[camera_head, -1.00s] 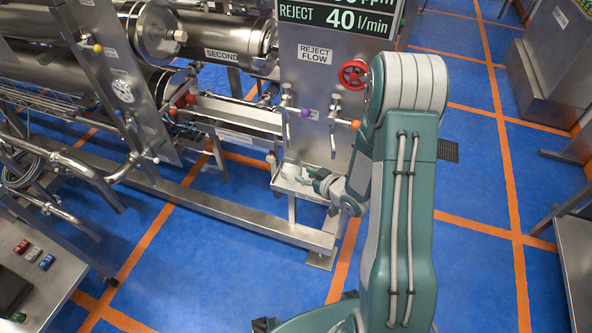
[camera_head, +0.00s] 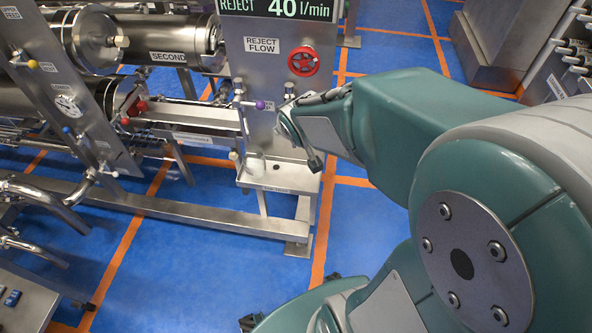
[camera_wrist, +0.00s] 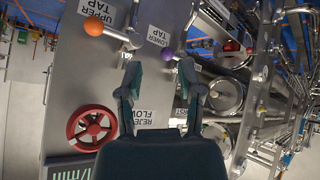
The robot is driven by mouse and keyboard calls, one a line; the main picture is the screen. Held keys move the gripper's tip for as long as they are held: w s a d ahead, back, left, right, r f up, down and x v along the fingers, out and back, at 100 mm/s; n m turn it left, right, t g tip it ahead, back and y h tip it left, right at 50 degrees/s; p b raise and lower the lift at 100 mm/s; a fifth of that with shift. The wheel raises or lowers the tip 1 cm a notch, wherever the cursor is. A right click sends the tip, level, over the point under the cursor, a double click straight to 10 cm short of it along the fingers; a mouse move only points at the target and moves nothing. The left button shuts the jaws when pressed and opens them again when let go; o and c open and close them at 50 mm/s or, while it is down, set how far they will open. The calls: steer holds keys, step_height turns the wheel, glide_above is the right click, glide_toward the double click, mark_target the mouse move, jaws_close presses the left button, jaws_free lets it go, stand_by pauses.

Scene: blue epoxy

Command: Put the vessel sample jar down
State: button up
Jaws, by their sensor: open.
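A small pale grey jar (camera_head: 255,163), which looks like the sample jar, stands upright on the left part of the shallow metal tray (camera_head: 290,182) below the taps. My gripper (camera_wrist: 158,75) is open in the wrist view, with nothing between its fingers. In the head view the end of my arm is above and right of the jar, apart from it, in front of the panel; its fingertips are hard to make out there. The jar cannot be made out in the wrist view.
The REJECT FLOW panel has a red handwheel (camera_head: 303,61) and a purple-knobbed lower tap (camera_head: 260,105). The upper tap's orange knob (camera_wrist: 93,26) shows in the wrist view. Steel pipe vessels (camera_head: 155,42) stand at left. Blue floor (camera_head: 190,250) is clear in front of the frame.

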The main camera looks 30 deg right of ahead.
steer(key=s+a+r+m+g+y, duration=0.1)
steer(key=s+a+r, duration=0.2)
steer(key=s, duration=0.6)
steer(key=s+a+r+g, duration=0.2)
steer(key=s+a+r, duration=0.1)
steer(key=s, duration=0.6)
steer(key=shift+a+r+m+y, duration=0.25)
steer(key=shift+r+m+y, duration=0.15)
steer(key=shift+r, duration=0.3)
steer(key=shift+w, duration=0.1)
